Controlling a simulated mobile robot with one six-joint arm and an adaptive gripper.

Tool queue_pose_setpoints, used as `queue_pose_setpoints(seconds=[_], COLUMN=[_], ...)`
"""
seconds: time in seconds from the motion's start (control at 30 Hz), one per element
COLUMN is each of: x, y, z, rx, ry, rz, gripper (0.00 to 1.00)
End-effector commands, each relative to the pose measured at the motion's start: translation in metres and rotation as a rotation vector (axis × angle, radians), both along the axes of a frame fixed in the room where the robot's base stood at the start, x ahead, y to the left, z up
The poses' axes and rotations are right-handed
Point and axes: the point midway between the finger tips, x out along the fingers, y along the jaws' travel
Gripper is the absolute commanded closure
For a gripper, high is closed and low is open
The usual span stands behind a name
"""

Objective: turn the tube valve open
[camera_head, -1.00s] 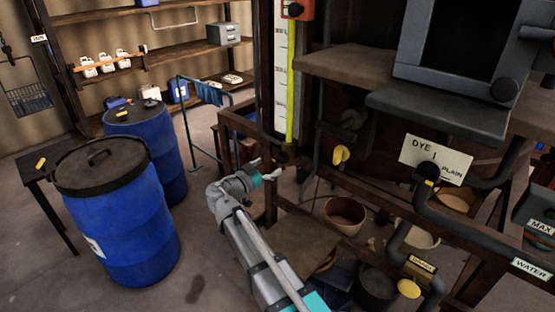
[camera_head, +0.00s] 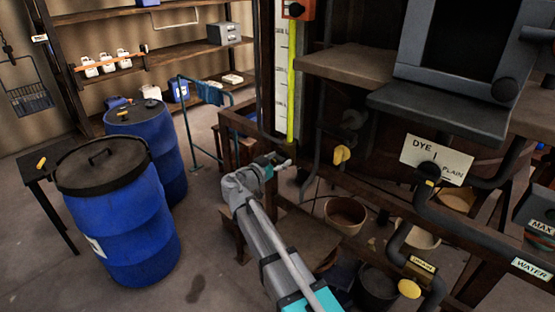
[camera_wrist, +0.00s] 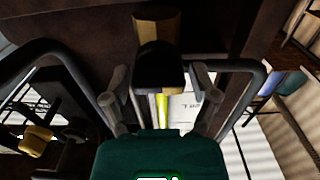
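The yellow-green sight tube (camera_head: 290,95) runs upright in front of a white scale in the head view. It also shows in the wrist view (camera_wrist: 162,108), beyond my gripper. In the wrist view a dark rounded handle with a yellowish-brown part (camera_wrist: 158,68), apparently the tube valve, lies between my fingers. My gripper (camera_wrist: 160,88) is open, one finger on each side of the handle with gaps visible. In the head view my gripper (camera_head: 283,163) is just below the tube's lower end; the valve there is too small and dark to make out.
A yellow valve handle (camera_head: 341,154) is on the pipework to the right, and another yellow handle (camera_head: 409,289) is by the drain pipe. Wooden beams and dark pipes crowd my gripper. Blue barrels (camera_head: 120,225) stand left, with clear floor between.

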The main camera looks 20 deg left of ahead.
Motion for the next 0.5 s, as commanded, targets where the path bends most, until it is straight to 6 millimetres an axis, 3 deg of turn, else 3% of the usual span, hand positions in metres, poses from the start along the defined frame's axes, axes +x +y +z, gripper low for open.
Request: queue_pose_setpoints(seconds=[0.03,0.23,0.27,0.3,0.5], x=[0.0,0.0,0.006,0.002,0.0], y=[0.0,0.0,0.017,0.008,0.004], z=[0.0,0.0,0.0,0.0,0.0], rx=[0.0,0.0,0.0,0.0,-0.016], ry=[0.0,0.0,0.0,-0.001,0.004], rz=[0.0,0.0,-0.001,0.0,0.006], gripper=[0.46,0.83,0.85,0.85,0.85])
